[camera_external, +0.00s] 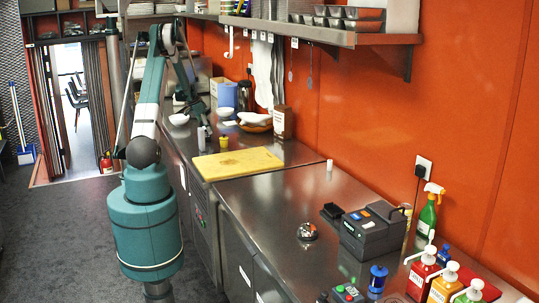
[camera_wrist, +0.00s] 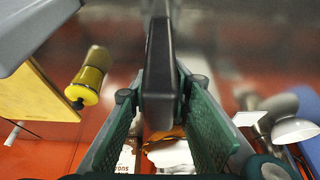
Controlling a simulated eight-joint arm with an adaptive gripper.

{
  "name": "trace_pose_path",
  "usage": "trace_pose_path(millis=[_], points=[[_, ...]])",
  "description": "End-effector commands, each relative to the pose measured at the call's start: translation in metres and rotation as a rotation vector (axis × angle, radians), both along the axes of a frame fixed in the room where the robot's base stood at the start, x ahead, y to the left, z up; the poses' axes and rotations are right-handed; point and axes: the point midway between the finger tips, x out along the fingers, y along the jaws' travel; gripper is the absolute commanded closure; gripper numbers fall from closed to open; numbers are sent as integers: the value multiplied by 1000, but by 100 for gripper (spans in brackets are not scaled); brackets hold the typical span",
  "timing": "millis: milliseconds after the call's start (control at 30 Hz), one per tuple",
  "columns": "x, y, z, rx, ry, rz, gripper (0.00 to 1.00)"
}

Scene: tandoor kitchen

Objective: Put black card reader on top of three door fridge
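My gripper (camera_wrist: 160,100) has its green fingers closed in on a narrow black block, which looks like the black card reader (camera_wrist: 160,65) seen edge-on. In the external view my gripper (camera_external: 193,100) hangs above the far part of the steel counter, beyond the yellow cutting board. The card reader is too small and dark to make out there. The steel-topped unit with door fronts in the foreground (camera_external: 262,203), which looks like the three door fridge, stands nearer the camera. Its lower front is partly cut off by the picture edge.
The yellow cutting board (camera_external: 237,163) lies on the counter, with a yellow jar (camera_external: 224,143) behind it. A dark machine (camera_external: 372,230), a steel bell (camera_external: 307,231) and several bottles occupy the near right. Bare steel lies between board and bell. A wall shelf (camera_external: 320,32) overhangs the back.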

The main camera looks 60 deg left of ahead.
Motion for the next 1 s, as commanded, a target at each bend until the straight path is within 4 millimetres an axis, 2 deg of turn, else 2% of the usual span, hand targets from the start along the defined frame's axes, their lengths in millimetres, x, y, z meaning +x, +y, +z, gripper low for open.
trace_pose_path(millis=[100,600,767,1000], points=[[0,0,0,0,0,0,67],[0,0,5,0,0,0,67],[-5,0,16,0,0,1,67],[-17,0,45,0,0,1,67]])
